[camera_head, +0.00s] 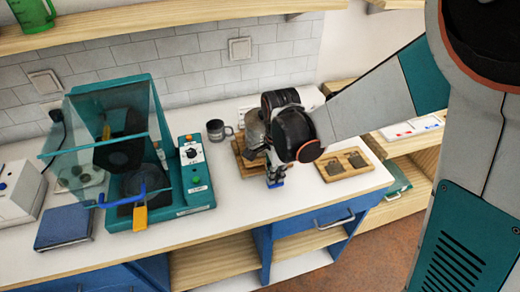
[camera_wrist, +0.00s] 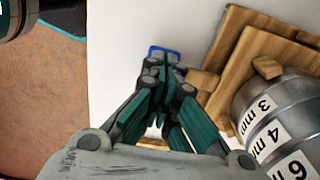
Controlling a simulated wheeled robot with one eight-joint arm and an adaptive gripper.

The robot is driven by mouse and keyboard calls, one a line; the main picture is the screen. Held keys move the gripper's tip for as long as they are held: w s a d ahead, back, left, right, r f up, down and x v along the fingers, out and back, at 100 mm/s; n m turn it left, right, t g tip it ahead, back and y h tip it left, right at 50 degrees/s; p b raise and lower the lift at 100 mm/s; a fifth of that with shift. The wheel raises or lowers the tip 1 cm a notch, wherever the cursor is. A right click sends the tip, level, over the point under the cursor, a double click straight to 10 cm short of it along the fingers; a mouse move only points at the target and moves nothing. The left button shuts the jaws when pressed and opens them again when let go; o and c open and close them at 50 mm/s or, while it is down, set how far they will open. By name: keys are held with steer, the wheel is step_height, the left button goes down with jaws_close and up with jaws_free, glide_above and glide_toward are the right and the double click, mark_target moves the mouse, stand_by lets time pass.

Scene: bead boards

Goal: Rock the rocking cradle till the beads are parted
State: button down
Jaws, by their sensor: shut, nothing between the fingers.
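What looks like the rocking cradle is a wooden frame (camera_head: 243,160) on the white bench, mostly behind my arm. In the wrist view its stepped wooden boards (camera_wrist: 235,65) lie to the right of my fingers. A grey metal drum (camera_wrist: 285,115) with labels reading 3 mm, 4 mm and 6 m(m) sits by these boards. The drum also shows in the head view (camera_head: 255,130), partly hidden by my wrist. In the wrist view the fingertips (camera_wrist: 163,54) meet close to the wood; contact is unclear. No beads are visible.
A grey mug (camera_head: 217,130) stands behind left. A teal machine (camera_head: 160,190) with a clear hood and a blue lever fills the left. The front bench edge is near.

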steer(key=shift+f, duration=0.5)
steer(key=shift+r+p, duration=1.55)
steer(key=shift+r, duration=0.9)
steer(key=shift+r, duration=0.1)
step_height(320, 180, up, 6)
steer(key=p, duration=0.4)
steer(key=shift+d, duration=0.1)
